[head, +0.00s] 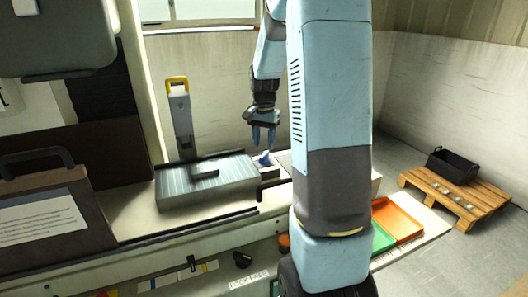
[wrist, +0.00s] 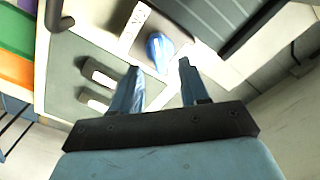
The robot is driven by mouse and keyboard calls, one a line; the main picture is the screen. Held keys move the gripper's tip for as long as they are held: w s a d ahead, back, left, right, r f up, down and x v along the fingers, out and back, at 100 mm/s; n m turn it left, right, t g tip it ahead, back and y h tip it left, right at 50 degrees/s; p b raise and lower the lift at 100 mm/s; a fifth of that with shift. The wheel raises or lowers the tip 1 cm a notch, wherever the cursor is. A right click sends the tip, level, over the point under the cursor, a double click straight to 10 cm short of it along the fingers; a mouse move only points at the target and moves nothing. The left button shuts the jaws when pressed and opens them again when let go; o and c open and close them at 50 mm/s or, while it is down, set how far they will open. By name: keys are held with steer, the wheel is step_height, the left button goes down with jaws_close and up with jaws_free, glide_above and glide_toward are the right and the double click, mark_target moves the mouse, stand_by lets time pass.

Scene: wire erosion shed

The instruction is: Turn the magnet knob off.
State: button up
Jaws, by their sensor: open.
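In the head view the blue knob (head: 264,159) is small, just right of the ribbed block (head: 225,188). My gripper (head: 264,136) hangs above the knob, fingers pointing down. In the wrist view my gripper (wrist: 158,67) is open, with the knob ahead of and between the two fingertips. Nothing is held. I cannot tell whether the fingertips reach the knob's height, and the knob's setting is not readable.
A grey post with a yellow top (head: 178,88) stands behind the block. A dark L-shaped piece (head: 204,174) lies on the block. Orange (head: 396,218) and green trays are at the right. A pallet (head: 455,199) bears a black bin (head: 452,165).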

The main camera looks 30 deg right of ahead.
mark_target(264, 154)
steer(key=shift+f, duration=2.15)
steer(key=shift+c, duration=0.4)
jaws_close()
